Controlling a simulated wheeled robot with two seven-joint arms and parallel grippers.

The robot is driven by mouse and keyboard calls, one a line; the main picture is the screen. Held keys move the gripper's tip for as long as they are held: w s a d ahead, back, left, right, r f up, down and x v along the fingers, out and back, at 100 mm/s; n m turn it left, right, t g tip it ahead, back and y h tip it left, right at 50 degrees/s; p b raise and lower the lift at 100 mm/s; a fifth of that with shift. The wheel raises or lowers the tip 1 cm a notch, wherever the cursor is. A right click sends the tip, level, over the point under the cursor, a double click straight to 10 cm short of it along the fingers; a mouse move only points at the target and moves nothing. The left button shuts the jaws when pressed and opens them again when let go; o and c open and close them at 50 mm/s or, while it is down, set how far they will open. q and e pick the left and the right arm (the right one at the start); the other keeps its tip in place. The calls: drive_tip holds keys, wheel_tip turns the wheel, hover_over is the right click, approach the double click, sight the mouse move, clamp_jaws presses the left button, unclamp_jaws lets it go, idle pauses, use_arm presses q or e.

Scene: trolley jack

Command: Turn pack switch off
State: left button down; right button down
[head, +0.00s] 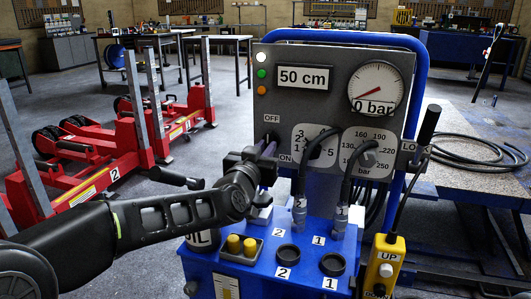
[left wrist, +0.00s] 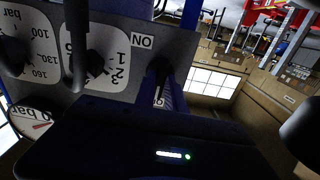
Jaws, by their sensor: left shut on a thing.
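The grey control panel (head: 330,105) stands on a blue unit, with OFF printed above ON at its lower left. The pack switch (head: 268,143) is a dark lever between these two labels, mostly hidden by my left gripper (head: 262,161). That gripper comes in from the left and is shut on the switch. In the left wrist view the dark switch (left wrist: 161,72) shows beside the ON label, partly covered by the dark gripper body. I cannot tell which label the lever points to. My right gripper is not in view.
Two dials with black knobs (head: 368,158) and hoses sit right of the switch. A pressure gauge (head: 377,88) and three lamps are above, the top one white. A yellow UP pendant (head: 383,262) hangs at the right. Red jack frames (head: 95,160) stand at the left.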

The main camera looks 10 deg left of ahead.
use_arm(q)
drive_tip(key=shift+f, duration=0.15)
idle(0.3)
drive_tip(key=c, duration=1.4)
unclamp_jaws()
drive_tip(key=s+p, duration=0.1)
drive_tip(key=s, duration=0.6)
drive_tip(key=shift+s+a, duration=0.25)
drive_tip(key=shift+s, duration=0.15)
